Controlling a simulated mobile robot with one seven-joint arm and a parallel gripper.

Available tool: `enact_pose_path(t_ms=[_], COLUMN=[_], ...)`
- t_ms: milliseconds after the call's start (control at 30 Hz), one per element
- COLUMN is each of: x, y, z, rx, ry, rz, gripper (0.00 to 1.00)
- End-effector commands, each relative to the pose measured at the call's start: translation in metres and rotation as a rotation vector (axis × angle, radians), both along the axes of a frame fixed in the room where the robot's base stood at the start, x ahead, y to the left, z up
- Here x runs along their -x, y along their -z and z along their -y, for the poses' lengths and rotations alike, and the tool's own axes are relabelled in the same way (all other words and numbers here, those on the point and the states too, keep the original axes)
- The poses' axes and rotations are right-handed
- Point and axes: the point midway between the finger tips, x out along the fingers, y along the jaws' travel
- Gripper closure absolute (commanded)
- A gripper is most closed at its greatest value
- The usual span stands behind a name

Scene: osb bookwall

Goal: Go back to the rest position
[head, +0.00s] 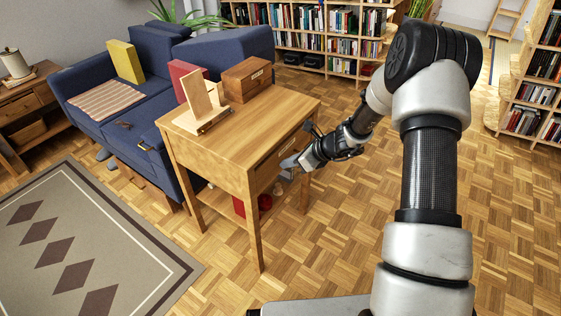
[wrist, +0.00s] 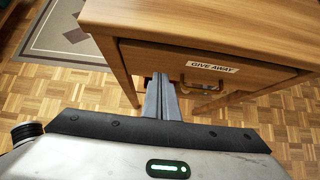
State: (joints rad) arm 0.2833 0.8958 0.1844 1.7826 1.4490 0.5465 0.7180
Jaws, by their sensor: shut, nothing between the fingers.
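My gripper (wrist: 162,88) is shut and empty, its fingers together. In the wrist view it points at the front of a wooden side table (wrist: 185,22). The table has a drawer (wrist: 162,62) labelled "GIVE AWAY" with a dark handle (wrist: 203,87). The fingertips show left of the handle; I cannot tell whether they touch the table. In the head view my gripper (head: 290,163) is low beside the drawer side of the table (head: 255,125), with my arm reaching in from the right. The drawer appears shut or nearly so.
On the tabletop stand a wooden box (head: 247,80) and a light wooden stand (head: 198,98). Red items (head: 264,201) lie on the lower shelf. A blue sofa (head: 130,95) is behind, a patterned rug (head: 85,250) at left. Bookshelves (head: 315,35) line the back. Parquet floor at right is clear.

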Motion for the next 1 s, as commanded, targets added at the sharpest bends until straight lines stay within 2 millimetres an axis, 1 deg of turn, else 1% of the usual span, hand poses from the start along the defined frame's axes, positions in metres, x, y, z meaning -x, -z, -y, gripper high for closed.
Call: enact_pose_path(t_ms=[33, 200, 300, 400, 533, 667, 767, 867, 967, 1000], x=[0.005, 0.022, 0.030, 0.036, 0.040, 0.041, 0.043, 0.054, 0.078, 0.091], y=[-0.018, -0.044, -0.055, -0.063, -0.068, -0.069, -0.081, -0.113, -0.159, -0.178], z=[0.009, 0.031, 0.041, 0.047, 0.052, 0.053, 0.049, 0.039, 0.025, 0.020], rx=[0.001, 0.003, 0.002, 0.003, 0.002, 0.003, 0.027, 0.103, 0.226, 0.285], ry=[0.002, 0.003, 0.002, 0.001, 0.001, -0.002, -0.044, -0.170, -0.374, -0.467], rz=[0.005, 0.003, 0.003, 0.002, 0.001, 0.002, 0.027, 0.099, 0.207, 0.253], gripper=[1.00, 1.00, 1.00, 1.00, 1.00, 1.00, 1.00, 1.00, 1.00, 1.00])
